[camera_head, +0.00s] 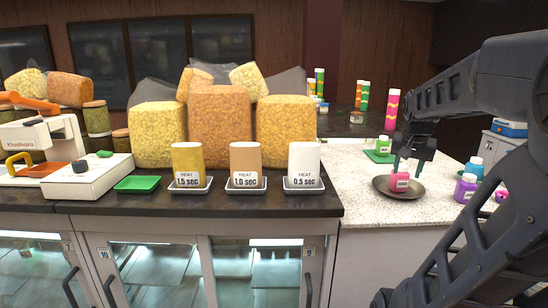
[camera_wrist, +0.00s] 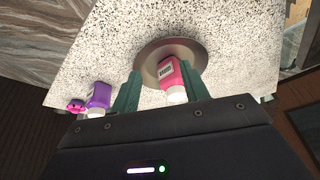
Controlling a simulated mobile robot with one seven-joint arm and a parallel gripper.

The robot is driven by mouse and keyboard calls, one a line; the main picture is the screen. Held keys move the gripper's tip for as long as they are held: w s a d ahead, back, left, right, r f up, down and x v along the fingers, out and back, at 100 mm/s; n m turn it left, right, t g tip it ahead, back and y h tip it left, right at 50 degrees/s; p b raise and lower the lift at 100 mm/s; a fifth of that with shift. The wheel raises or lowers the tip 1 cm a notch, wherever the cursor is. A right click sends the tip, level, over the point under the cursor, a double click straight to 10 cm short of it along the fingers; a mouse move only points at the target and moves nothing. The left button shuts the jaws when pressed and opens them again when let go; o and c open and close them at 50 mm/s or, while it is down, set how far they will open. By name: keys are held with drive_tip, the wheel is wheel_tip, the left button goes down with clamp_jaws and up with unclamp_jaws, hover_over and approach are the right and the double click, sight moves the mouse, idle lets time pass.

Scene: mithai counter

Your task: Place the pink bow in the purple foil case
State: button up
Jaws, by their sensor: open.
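My gripper (camera_head: 408,166) is open above the grey round dish in the head view. In the wrist view my gripper (camera_wrist: 160,70) has its two fingers on either side of a pink labelled bottle (camera_wrist: 173,82), apart from each other. The pink bottle (camera_head: 399,181) stands in the dish. A small magenta-purple item (camera_wrist: 76,106) lies beside a purple bottle at the left of the wrist view; a pinkish item (camera_head: 501,196) shows at the right in the head view. I cannot tell whether either is the pink bow or the purple foil case.
The grey dish (camera_head: 380,186) sits on a speckled white counter (camera_head: 352,165). A purple bottle (camera_head: 465,188) and a teal bottle (camera_head: 474,167) stand to its right, and a green bottle (camera_head: 383,145) on a green mat behind. Labelled heat cups (camera_head: 303,162) stand on the dark counter.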

drive_tip(key=s+a+f+n+y, duration=0.1)
drive_tip(key=s+a+f+n, duration=0.1)
drive_tip(key=a, duration=0.4)
drive_tip(key=s+a+f+n, duration=0.2)
drive_tip(key=s+a+n, duration=0.1)
drive_tip(key=s+a, duration=0.3)
drive_tip(key=shift+s+f+n+t+y, duration=0.25)
drive_tip(key=shift+s+n+t+y, duration=0.15)
idle(0.4)
